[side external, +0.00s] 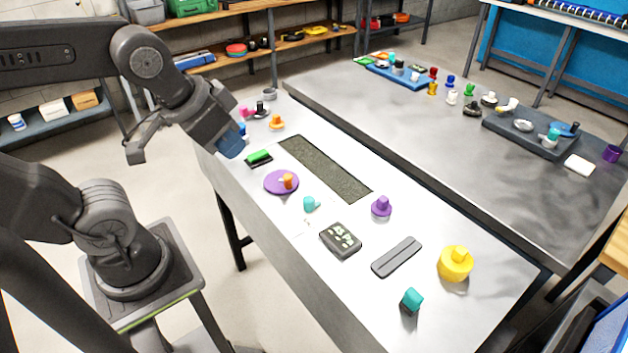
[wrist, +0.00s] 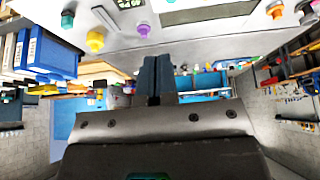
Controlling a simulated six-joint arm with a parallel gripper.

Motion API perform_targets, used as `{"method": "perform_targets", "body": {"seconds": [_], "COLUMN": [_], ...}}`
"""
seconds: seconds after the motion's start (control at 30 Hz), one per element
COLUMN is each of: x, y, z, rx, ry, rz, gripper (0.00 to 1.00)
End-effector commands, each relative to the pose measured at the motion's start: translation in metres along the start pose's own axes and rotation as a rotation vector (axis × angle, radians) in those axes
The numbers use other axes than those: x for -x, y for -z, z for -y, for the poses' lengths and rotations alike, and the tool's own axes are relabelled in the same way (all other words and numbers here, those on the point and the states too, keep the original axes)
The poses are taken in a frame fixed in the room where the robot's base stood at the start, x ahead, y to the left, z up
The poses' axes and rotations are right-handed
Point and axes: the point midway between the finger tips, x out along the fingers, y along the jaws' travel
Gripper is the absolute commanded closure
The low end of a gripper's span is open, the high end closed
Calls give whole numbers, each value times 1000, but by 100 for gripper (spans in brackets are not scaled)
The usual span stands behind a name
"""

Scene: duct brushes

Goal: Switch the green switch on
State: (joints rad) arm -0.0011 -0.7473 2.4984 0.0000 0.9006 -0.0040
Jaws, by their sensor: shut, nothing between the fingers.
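The green switch (side external: 258,156) is a bright green rocker on a small black base, near the far left end of the white table in the side external view. I cannot tell from this view which way the rocker is tipped. My gripper (side external: 232,147) has blue fingertips and is just left of and above the switch in the picture; I cannot tell whether they touch. In the wrist view my gripper (wrist: 156,78) shows its two fingers together, empty. The green switch is not clearly visible in the wrist view.
A purple disc (side external: 276,183) with an orange knob, a dark recessed strip (side external: 324,168), an orange knob (side external: 277,124) and a pink knob (side external: 246,113) are near the switch. A dark box (side external: 341,239), grey bar (side external: 397,257) and yellow knob (side external: 455,265) lie farther along the table.

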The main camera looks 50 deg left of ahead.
Motion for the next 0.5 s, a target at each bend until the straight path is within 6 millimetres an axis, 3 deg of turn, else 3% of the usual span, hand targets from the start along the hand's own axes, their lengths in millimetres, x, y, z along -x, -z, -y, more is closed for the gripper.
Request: {"method": "perform_targets", "body": {"seconds": [0.27, 0.5], "x": [-12, -43], "y": [37, 86], "z": [24, 78], "rx": [239, 632], "ry": [51, 140], "rz": [80, 187], "gripper": [100, 100]}}
